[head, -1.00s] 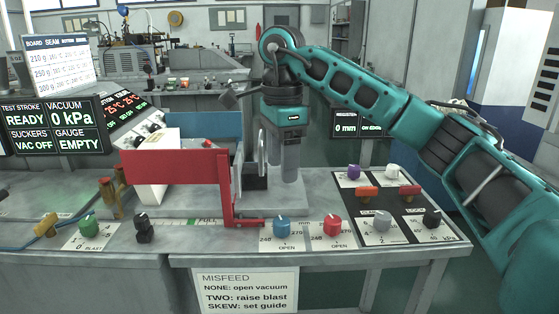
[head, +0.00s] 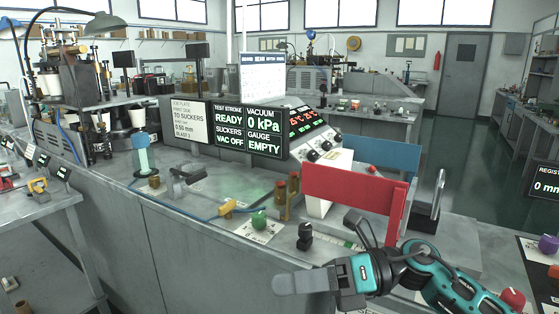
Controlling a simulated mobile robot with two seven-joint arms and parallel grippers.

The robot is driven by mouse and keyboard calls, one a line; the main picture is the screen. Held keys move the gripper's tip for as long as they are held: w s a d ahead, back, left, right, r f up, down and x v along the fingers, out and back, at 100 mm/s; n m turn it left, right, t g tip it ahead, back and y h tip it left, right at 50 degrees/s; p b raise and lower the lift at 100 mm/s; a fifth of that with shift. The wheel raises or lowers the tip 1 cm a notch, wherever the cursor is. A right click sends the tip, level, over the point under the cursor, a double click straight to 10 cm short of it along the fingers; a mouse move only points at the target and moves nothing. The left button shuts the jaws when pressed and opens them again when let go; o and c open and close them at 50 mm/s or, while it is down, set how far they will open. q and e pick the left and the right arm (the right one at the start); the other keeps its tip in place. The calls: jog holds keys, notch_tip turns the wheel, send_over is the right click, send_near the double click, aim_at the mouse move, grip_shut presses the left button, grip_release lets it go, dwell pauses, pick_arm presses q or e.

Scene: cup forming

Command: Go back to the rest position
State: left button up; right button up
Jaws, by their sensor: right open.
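My right gripper (head: 305,283) is at the lower middle of the head view, at the end of my teal right arm, which comes in from the lower right corner. Its fingers point left, over the front of the grey bench. Seen from the side, the fingers overlap, and nothing shows between them. It is apart from the black knob (head: 304,237) and the green knob (head: 258,219) behind it. My left gripper is out of view.
The red guard (head: 352,196) stands on the bench behind my right arm. A display reads READY, 0 kPa, VAC OFF and EMPTY (head: 248,130). A red knob (head: 513,298) sits close to my arm at lower right. Open floor (head: 470,150) shows at the back right.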

jog(key=w+d+f+m+t+h, duration=0.1)
jog(key=d+f+m+t+h, duration=0.3)
jog(key=m+t, duration=0.85)
jog(key=w+d+f+m+t+h, duration=0.25)
jog(key=f+m+t, duration=0.45)
jog(key=m, duration=1)
jog(key=s+d+f+m+g+h, duration=0.3)
jog(key=s+f+m, duration=0.4)
jog(key=f, duration=0.3)
jog(key=s+d+f+m+g+h, duration=0.3)
jog(key=s+d+f+m+h, duration=0.2)
jog(key=s+d+f+m, duration=0.1)
notch_tip(320, 180, down, 4)
jog(key=shift+s+d+r+m+h, duration=0.15)
jog(key=shift+s+m+h, duration=0.25)
jog(key=shift+s, duration=0.65)
